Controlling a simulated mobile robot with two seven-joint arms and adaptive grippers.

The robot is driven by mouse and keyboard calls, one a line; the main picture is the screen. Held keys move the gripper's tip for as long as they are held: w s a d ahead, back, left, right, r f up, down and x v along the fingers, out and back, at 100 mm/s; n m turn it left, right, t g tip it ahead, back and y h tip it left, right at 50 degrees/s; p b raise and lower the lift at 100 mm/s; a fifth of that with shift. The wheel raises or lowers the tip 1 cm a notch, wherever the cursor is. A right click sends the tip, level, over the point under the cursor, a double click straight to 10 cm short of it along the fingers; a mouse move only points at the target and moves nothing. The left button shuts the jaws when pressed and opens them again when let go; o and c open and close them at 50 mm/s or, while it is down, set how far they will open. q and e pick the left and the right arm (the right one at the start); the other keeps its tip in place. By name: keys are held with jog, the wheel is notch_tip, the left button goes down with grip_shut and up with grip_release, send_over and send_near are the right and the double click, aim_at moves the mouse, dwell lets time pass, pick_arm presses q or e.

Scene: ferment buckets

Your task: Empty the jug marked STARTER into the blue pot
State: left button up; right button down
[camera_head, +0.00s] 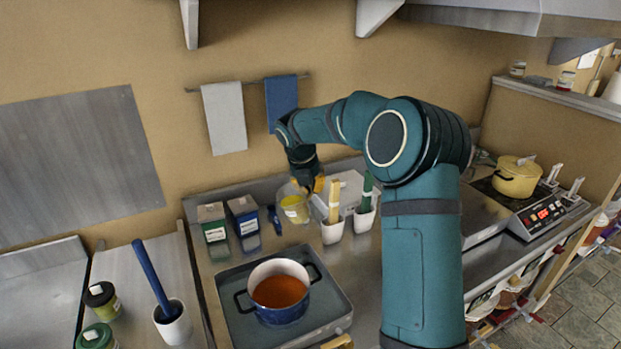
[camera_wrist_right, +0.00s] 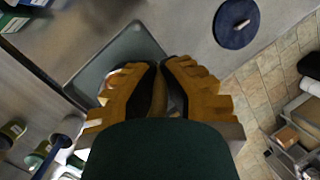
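The blue pot (camera_head: 281,311) stands on a grey tray and holds orange-brown liquid. A clear jug (camera_head: 294,207) with a yellow label or yellow contents is at the back of the counter, behind the pot; I cannot read its marking. My right gripper (camera_head: 310,184) is at the jug's upper right side, pointing down. In the right wrist view the fingers of my right gripper (camera_wrist_right: 160,88) are close together with a narrow gap. They hide what is between and beyond them, so I cannot tell whether they grip the jug. My left gripper is not in view.
The grey tray (camera_head: 237,328) also shows in the wrist view (camera_wrist_right: 130,45). Green (camera_head: 214,230) and blue (camera_head: 244,222) cartons stand left of the jug. White cups (camera_head: 332,232) stand right of it. A mug with a blue stick (camera_head: 172,323) is at left. My right arm covers the counter's right part.

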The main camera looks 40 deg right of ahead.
aim_at(311, 196)
jog(key=shift+f+h, duration=0.3)
jog(key=shift+f, duration=1.65)
notch_tip(311, 196, down, 3)
jog(key=shift+t+h, duration=0.4)
jog(key=shift+h, duration=0.8)
jog(key=shift+a, duration=0.1)
jog(key=shift+s+a+f+t+h+b, duration=0.1)
jog(key=shift+a+f+t+h+b, duration=0.15)
jog(key=shift+h+b, duration=1.05)
jog(key=shift+s+a+f+t+h+b, duration=0.15)
jog(key=shift+a+h+b, duration=0.15)
jog(key=shift+b, duration=1.95)
jog(key=shift+a+f+t+h+b, duration=0.1)
jog(key=shift+a+t+h+b, duration=0.4)
jog(key=shift+b, duration=1.3)
